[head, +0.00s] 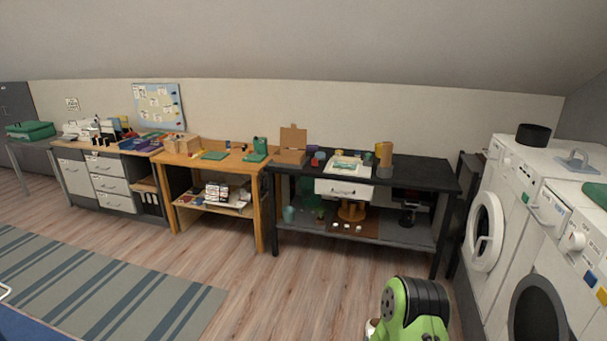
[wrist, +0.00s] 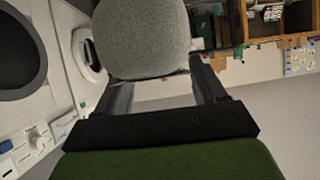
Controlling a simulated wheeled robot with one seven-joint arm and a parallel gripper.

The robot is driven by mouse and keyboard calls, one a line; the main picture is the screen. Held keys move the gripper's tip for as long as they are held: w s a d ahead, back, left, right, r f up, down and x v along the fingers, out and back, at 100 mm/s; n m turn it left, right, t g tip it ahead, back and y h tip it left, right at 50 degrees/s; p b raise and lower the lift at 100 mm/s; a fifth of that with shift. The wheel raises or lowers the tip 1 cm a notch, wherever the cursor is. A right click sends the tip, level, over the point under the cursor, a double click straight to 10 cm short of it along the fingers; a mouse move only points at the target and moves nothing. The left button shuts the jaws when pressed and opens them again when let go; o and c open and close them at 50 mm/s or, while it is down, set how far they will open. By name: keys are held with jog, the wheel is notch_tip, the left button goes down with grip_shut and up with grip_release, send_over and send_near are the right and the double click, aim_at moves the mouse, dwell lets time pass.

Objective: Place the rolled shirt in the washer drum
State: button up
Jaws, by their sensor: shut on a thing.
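My gripper (wrist: 160,76) is shut on a grey, speckled rolled shirt (wrist: 140,36), its fingers on either side of the roll's near end. The shirt's far end runs out of the wrist view's top edge. Neither shows in the head view. Two white front-loading machines stand at the right of the head view. The nearer machine (head: 578,262) has a dark round opening (head: 537,318), cut by the bottom edge. The farther one has a white round door (head: 485,232). In the wrist view, a dark round opening (wrist: 18,50) lies left of the shirt, apart from it.
A black bench (head: 425,172) with a drawer and lower shelf stands along the wall. A wooden bench (head: 262,185) and a drawer desk (head: 118,200) stand farther left. A black pot (head: 533,135) sits on the machines. The wood floor (head: 270,300) in front is clear, with a striped rug (head: 110,285) at left.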

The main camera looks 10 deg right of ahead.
jog(key=a+n+y+b, duration=0.1)
jog(key=a+n+y, duration=0.2)
jog(key=a, duration=0.9)
jog(key=shift+w+a+f+n+t+y, duration=0.15)
jog(key=shift+w+n+t+y, duration=0.15)
jog(key=shift+t+y, duration=0.1)
